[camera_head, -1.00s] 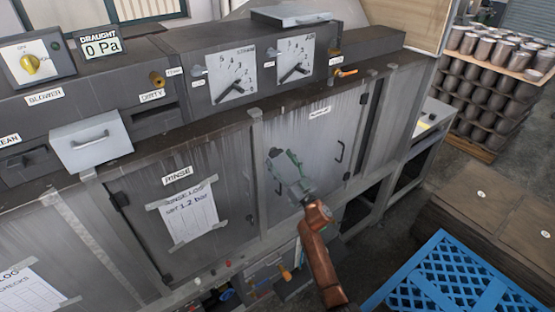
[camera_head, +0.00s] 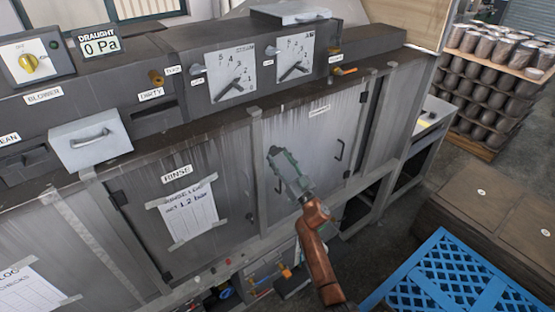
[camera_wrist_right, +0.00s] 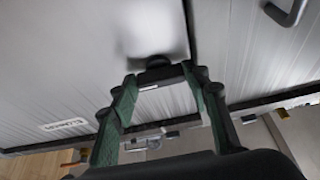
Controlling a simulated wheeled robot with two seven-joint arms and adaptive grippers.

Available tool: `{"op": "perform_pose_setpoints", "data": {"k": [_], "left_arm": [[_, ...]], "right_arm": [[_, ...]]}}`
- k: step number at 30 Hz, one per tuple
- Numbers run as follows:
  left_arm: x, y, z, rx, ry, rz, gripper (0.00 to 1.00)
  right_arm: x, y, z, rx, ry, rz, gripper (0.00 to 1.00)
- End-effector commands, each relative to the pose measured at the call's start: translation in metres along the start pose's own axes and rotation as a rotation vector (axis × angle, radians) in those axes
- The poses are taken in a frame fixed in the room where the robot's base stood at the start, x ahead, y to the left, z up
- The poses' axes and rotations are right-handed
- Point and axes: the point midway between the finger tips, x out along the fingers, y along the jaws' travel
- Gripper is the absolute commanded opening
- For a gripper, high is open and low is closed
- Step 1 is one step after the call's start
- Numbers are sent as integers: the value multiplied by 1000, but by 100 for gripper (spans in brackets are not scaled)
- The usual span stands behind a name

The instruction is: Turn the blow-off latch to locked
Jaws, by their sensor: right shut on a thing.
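The blow-off door is the grey panel (camera_head: 325,140) right of the rinse door, with a small blurred label (camera_head: 319,110) near its top. My right gripper (camera_head: 275,153) is at this door's left part. In the right wrist view, its green fingers (camera_wrist_right: 158,72) are shut around a small dark part against the door face, most likely the latch. My left gripper is out of view.
Two gauges (camera_head: 232,75) (camera_head: 295,58) and an orange lever (camera_head: 345,71) are above the doors. The rinse door (camera_head: 135,205) carries a taped paper log (camera_head: 189,212). A blue crate (camera_head: 445,270) stands at lower right.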

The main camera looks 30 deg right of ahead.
Motion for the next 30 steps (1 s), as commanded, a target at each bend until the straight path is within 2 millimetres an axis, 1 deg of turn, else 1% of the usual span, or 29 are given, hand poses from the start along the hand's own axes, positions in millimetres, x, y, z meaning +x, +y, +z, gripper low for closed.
{"op": "perform_pose_setpoints", "data": {"k": [1,5,11,17,30], "left_arm": [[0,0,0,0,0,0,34],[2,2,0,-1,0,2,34],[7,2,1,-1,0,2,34],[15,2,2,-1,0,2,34],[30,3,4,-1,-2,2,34]], "right_arm": [[1,-5,2,-4,0,-18,19],[1,-1,2,-20,-1,-25,19],[1,1,3,-97,-1,-59,19],[0,4,3,-239,-1,-117,19],[1,9,0,-626,2,-275,19]]}}
